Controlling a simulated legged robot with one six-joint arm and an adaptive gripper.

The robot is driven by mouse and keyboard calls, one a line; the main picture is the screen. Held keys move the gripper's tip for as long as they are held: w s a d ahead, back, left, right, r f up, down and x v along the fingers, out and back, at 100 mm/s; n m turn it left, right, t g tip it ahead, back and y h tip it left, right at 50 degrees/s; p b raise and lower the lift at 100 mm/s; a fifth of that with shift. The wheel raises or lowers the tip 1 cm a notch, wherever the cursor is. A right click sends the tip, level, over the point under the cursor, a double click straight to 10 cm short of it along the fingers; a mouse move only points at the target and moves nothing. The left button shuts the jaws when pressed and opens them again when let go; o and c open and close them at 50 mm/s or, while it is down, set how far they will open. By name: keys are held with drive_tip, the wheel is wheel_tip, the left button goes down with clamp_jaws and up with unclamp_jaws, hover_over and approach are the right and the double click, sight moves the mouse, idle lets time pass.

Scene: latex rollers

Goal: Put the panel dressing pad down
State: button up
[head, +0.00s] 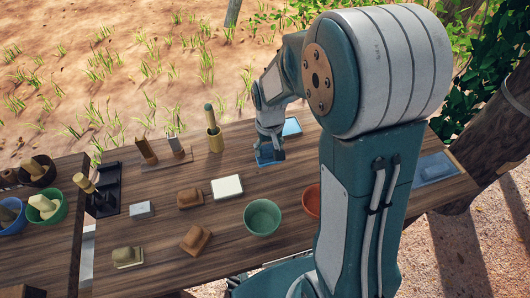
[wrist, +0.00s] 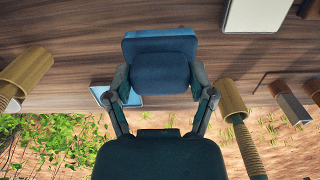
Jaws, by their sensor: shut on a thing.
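The panel dressing pad, a blue block-shaped pad (wrist: 160,68), is between the fingers of my gripper (wrist: 163,88) in the wrist view. In the head view my gripper (head: 270,143) is shut on the pad (head: 268,158) at the far side of the wooden table. The pad is at or just above the tabletop; I cannot tell whether it touches. A light-blue framed tile (head: 292,127) lies just beyond it to the right, and also shows in the wrist view (wrist: 122,97). The pad's underside is hidden.
A gold holder (head: 214,142) with a stick stands left of my gripper. A white panel (head: 227,187), a green bowl (head: 262,217) and an orange bowl (head: 311,200) are nearer. Brown blocks (head: 190,198) sit left. Bare wood (head: 290,165) surrounds the pad's near side.

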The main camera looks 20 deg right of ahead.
sight(266, 148)
drive_tip(key=w+f, duration=0.3)
drive_tip(key=shift+f, duration=0.3)
drive_tip(key=shift+w+f, duration=0.2)
drive_tip(key=shift+f, duration=0.7)
drive_tip(key=shift+w+f, duration=0.2)
drive_tip(key=shift+f, duration=0.7)
drive_tip(key=o, duration=1.2)
drive_tip(key=shift+f, duration=0.1)
wheel_tip(266, 148, up, 11)
drive_tip(key=s+r+t, duration=0.5)
drive_tip(key=s+r, duration=1.1)
drive_tip(key=s, duration=0.5)
drive_tip(key=shift+t, duration=0.3)
